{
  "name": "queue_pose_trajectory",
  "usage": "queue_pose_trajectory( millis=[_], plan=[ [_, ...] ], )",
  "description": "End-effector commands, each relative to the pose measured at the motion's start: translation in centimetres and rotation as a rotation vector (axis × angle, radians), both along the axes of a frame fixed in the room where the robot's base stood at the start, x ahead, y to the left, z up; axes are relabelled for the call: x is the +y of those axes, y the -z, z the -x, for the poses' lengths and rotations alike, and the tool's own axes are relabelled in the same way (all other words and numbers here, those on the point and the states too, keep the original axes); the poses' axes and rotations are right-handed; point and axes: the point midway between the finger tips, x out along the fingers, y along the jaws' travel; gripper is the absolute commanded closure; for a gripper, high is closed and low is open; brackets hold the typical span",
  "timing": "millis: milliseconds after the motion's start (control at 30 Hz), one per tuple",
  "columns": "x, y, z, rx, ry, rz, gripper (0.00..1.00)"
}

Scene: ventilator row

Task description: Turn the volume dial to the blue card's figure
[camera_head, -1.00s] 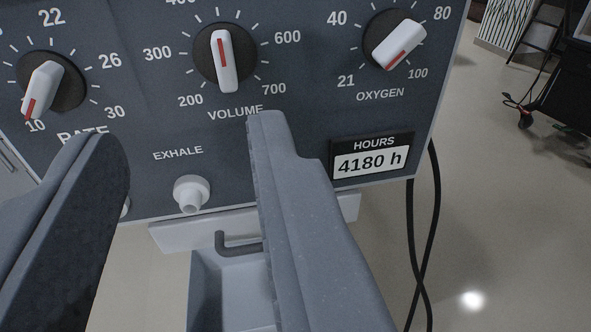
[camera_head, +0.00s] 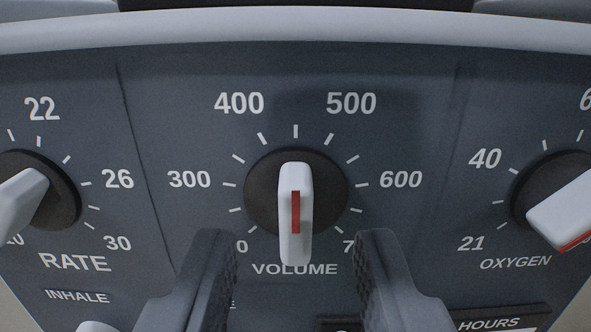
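The volume dial (camera_head: 295,212) is in the middle of the view, a dark round base with a white bar knob. The knob stands upright, and its red line is vertical, in line with the tick between 400 and 500. My gripper (camera_head: 294,240) is open and empty. Its two grey fingertips are below the dial, one to the left and one to the right of the knob's lower end, apart from it in the picture. The fingers partly cover the 200 and 700 figures. No blue card is in view.
The rate dial (camera_head: 58,200) is at the left and the oxygen dial (camera_head: 530,190) at the right, cut by the edges. The hours plate (camera_head: 490,324) is at the lower right. A pale rim (camera_head: 295,30) runs along the panel's top.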

Motion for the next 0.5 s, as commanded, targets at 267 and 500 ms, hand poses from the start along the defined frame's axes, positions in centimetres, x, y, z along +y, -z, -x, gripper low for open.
queue_pose_trajectory(
  millis=[267,500],
  plan=[
    [-0.3,0.0,-2.4,-0.002,0.003,-0.001,0.66],
    [-0.3,-0.1,-2.7,-0.002,0.002,-0.001,0.66]
  ],
)
